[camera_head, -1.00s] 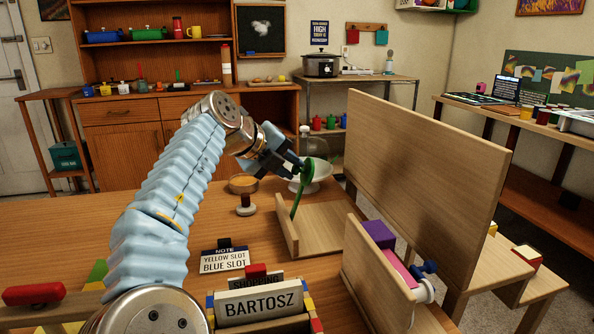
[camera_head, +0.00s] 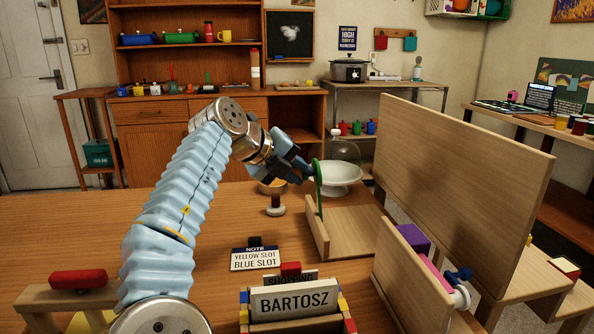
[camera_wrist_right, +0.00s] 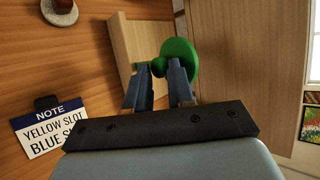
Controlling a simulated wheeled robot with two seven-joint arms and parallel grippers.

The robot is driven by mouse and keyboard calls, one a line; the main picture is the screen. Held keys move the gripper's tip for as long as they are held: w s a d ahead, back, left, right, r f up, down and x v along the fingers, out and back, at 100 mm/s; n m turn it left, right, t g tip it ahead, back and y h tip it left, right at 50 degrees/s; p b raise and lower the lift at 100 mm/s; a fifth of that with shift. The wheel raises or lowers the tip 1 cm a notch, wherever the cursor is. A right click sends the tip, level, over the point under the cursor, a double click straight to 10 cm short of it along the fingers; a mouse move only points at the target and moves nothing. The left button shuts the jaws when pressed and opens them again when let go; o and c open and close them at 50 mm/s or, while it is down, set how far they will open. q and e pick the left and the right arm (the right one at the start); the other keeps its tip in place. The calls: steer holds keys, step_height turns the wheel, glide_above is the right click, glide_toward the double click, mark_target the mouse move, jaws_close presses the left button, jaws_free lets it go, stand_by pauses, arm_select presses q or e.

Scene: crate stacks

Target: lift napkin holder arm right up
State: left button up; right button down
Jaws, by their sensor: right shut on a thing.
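The green napkin holder arm (camera_head: 319,190) stands close to upright at the left side of a wooden holder (camera_head: 345,230) on the table. It has a rounded green end, which also shows in the wrist view (camera_wrist_right: 182,55). My right gripper (camera_head: 309,172) is at the arm's upper end, reaching in from the left. In the wrist view its two fingers (camera_wrist_right: 160,82) are shut on a green knob beside the rounded end. The arm's lower end is partly hidden by the holder's low front wall. My left gripper is in neither view.
A tall wooden panel (camera_head: 460,180) stands right of the holder. A white bowl (camera_head: 338,178) is behind it. A dark knobbed weight (camera_head: 275,206) and a note sign (camera_head: 255,259) are to the left. The BARTOSZ card box (camera_head: 295,303) is in front.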

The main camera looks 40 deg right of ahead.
steer(key=shift+s+f+y, duration=0.1)
steer(key=shift+f+y, duration=0.2)
steer(key=shift+f, duration=0.6)
steer(key=c, duration=0.9)
jaws_free()
steer(key=shift+d+f, duration=0.1)
steer(key=shift+d, duration=0.1)
steer(key=shift+c, duration=0.2)
steer(key=p+v, duration=0.2)
steer(key=v, duration=1.2)
steer(key=shift+w+r, duration=0.2)
steer(key=shift+r, duration=0.05)
